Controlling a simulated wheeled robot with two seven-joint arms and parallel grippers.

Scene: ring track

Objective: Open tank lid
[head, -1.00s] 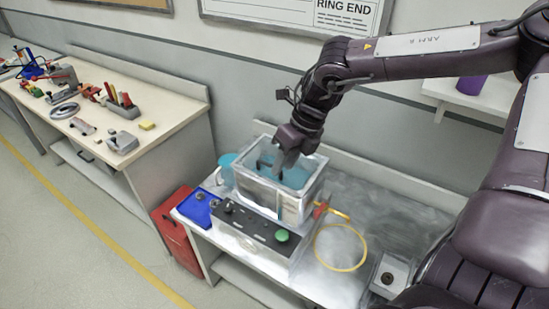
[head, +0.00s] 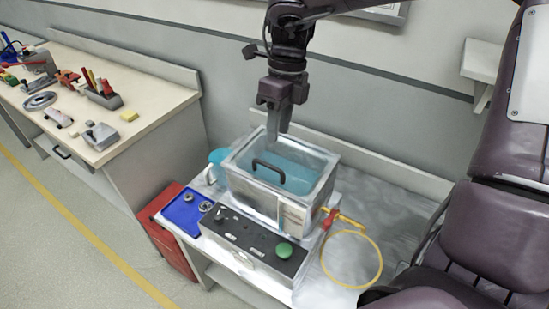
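My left gripper is not in view.
A black control panel (head: 255,242) with a green button (head: 284,250) stands in front of the tank. A blue tray (head: 185,213) and cup (head: 217,158) are at left. A yellow hose loop (head: 351,259) lies at right. A red box (head: 168,240) stands on the floor.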

